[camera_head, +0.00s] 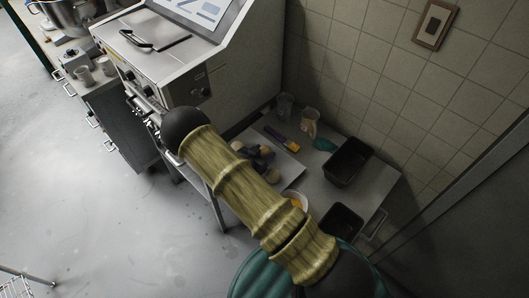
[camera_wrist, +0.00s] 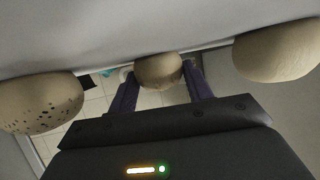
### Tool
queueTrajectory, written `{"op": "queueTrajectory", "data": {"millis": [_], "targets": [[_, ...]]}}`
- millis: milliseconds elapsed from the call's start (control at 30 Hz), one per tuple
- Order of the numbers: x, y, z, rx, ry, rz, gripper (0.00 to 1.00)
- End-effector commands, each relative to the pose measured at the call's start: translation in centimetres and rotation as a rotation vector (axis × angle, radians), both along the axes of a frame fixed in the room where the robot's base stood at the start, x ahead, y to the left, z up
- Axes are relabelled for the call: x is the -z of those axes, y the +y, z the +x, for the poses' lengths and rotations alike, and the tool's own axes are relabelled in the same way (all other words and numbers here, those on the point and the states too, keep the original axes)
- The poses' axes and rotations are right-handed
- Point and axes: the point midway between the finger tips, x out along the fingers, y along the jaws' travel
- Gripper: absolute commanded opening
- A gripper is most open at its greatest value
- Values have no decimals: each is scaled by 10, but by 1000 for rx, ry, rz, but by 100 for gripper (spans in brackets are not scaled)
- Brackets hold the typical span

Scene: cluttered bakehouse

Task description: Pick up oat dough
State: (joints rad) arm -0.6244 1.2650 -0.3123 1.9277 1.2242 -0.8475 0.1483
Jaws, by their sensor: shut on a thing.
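In the wrist view my gripper (camera_wrist: 159,73) has its two dark purple fingers on either side of a plain tan dough ball (camera_wrist: 158,68). It is shut on this ball, which is at or close to a pale tray surface (camera_wrist: 150,25). A dark-speckled dough ball (camera_wrist: 40,103) is at the left and a larger, smoother tan ball (camera_wrist: 278,51) at the right, both apart from the fingers. I cannot tell by look which is oat dough. In the head view my arm hides much of the gripper area over the tray (camera_head: 289,173); a pale ball (camera_head: 238,146) shows beside it.
In the head view, two black bins (camera_head: 347,161) (camera_head: 341,222) stand on the steel table (camera_head: 377,184) at the right. A yellow-and-blue tool (camera_head: 283,140), a clear cup (camera_head: 285,105) and a beige jug (camera_head: 309,121) stand behind the tray. A large machine (camera_head: 185,60) stands at the left.

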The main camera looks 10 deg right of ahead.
Motion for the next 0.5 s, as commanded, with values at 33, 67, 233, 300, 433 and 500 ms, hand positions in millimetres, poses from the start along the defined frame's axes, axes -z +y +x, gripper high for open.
{"op": "queueTrajectory", "data": {"millis": [33,67,233,300,433,500], "targets": [[0,0,0,0,0,0,37],[0,0,0,0,0,0,37],[-8,0,1,0,-2,2,37],[-14,1,1,0,-2,2,37],[-31,1,1,0,-3,3,37],[-42,1,1,1,-4,2,37]]}}
